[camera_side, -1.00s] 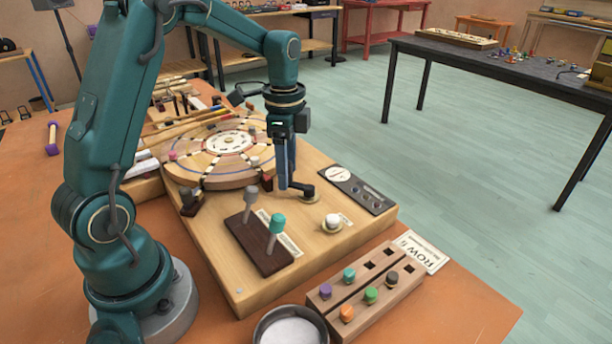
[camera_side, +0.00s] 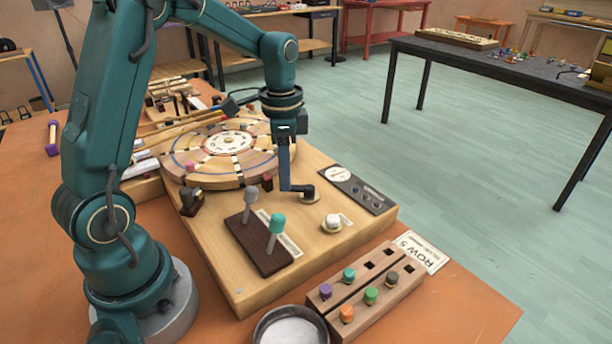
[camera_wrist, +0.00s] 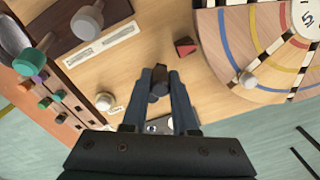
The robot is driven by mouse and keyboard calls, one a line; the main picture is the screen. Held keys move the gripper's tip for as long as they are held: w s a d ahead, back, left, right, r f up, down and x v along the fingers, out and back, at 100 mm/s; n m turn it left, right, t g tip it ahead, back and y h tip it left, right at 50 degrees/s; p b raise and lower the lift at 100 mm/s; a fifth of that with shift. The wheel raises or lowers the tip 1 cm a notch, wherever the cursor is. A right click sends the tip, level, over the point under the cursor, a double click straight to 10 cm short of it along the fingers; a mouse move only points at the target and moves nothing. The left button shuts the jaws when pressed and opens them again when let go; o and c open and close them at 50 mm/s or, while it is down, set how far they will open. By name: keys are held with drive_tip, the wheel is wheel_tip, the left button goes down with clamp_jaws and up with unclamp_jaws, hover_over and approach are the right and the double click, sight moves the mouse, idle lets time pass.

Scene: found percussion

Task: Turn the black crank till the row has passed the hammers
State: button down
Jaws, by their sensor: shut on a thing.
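The black crank (camera_side: 307,192) stands on the wooden board, right of the round disc. My gripper (camera_side: 285,189) points down over the crank and is shut on its handle. In the wrist view the dark crank knob (camera_wrist: 158,90) lies between the fingertips of my gripper (camera_wrist: 160,72). The disc (camera_side: 180,178) has coloured rings, dark-and-light spokes and a pink peg (camera_side: 189,165) near its front left edge. In the wrist view a pale peg (camera_wrist: 248,79) sits on the disc. I cannot clearly make out the hammers.
A grey lever (camera_side: 252,193) and a teal lever (camera_side: 277,223) rise from a dark base left of the crank. A white knob (camera_side: 332,222) is in front of the crank. A peg rack (camera_side: 372,290) and a metal bowl (camera_side: 290,328) stand in front.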

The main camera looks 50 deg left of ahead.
drive_tip(key=n, duration=0.2)
drive_tip(key=d+n, duration=0.1)
drive_tip(key=shift+s+d+r+n, duration=0.1)
drive_tip(key=shift+s+d+n, duration=0.05)
drive_tip(key=shift+s+n, duration=0.25)
drive_tip(key=n, duration=0.1)
drive_tip(key=d+n, duration=0.1)
drive_tip(key=n, duration=0.1)
drive_tip(key=shift+s+d, duration=0.15)
drive_tip(key=shift+d, duration=0.05)
drive_tip(key=n, duration=0.2)
drive_tip(key=d+n, duration=0.1)
drive_tip(key=n, duration=0.1)
drive_tip(key=shift+d, duration=0.15)
drive_tip(key=shift+w+d+n, duration=0.2)
drive_tip(key=shift+d+n, duration=0.1)
drive_tip(key=shift+n, duration=0.45)
drive_tip(key=shift+w+d+n, duration=0.15)
drive_tip(key=shift+d+n, duration=0.1)
drive_tip(key=shift+n, duration=0.5)
drive_tip(key=c, duration=0.7)
unclamp_jaws()
